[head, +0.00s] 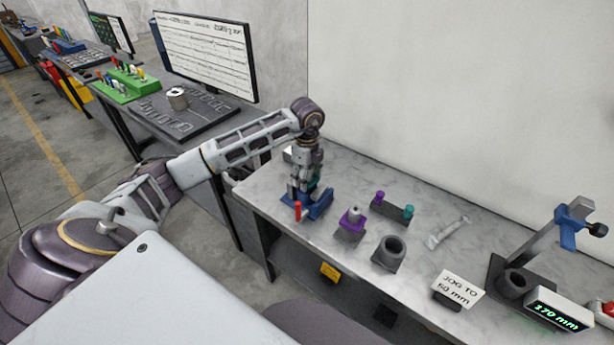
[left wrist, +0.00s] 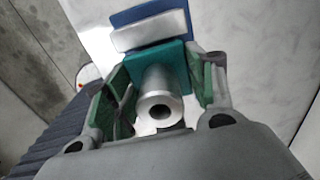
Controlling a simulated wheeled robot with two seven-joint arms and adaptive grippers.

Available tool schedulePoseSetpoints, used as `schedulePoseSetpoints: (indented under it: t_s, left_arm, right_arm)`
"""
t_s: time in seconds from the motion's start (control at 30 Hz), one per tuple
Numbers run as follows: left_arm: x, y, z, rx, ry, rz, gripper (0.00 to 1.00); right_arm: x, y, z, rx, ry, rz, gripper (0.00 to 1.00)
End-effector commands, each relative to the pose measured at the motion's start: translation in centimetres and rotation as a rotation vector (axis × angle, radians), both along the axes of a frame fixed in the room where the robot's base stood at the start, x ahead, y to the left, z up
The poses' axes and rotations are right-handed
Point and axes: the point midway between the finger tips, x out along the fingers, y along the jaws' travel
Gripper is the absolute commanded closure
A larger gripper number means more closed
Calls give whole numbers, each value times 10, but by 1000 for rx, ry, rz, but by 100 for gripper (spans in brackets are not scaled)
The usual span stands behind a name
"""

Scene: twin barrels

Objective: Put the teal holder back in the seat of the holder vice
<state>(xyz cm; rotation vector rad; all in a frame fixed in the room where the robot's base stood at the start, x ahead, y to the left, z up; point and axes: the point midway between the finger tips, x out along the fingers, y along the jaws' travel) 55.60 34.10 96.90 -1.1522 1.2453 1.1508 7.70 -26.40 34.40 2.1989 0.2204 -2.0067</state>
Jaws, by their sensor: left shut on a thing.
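My left gripper (head: 304,188) points down over the blue vice (head: 321,208) with the red handle (head: 297,211), at the left end of the bench. In the left wrist view my left gripper (left wrist: 163,95) is shut on the teal holder (left wrist: 178,55), a square teal block with a grey metal cylinder (left wrist: 158,95) standing out of it toward the camera. The vice's blue body (left wrist: 125,14) and pale grey jaw (left wrist: 150,35) show just beyond the holder. Whether the holder is in the seat or above it cannot be told. My right gripper is not in view.
On the bench stand a purple holder on a grey block (head: 349,230), a rack with purple and teal knobs (head: 390,210), a dark cup (head: 388,253), a metal tool (head: 449,232) and a sign (head: 459,287). A stand with a blue clamp (head: 568,228) is at right.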

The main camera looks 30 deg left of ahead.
Motion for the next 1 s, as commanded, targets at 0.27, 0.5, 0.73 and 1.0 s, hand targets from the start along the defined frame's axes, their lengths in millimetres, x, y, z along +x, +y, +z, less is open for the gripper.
schedulePoseSetpoints:
  t_s: [0.27, 0.5, 0.73, 1.0]
  left_arm:
    - [1, 0, -3, 0, -2, 0, 77]
    - [1, 0, -7, 0, -2, 0, 77]
    - [0, 0, -10, 0, -2, 0, 77]
    - [0, 0, -14, 0, -2, 0, 77]
  right_arm:
    - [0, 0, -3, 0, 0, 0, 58]
    - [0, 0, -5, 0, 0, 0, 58]
    - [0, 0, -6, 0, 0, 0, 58]
    - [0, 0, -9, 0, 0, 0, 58]
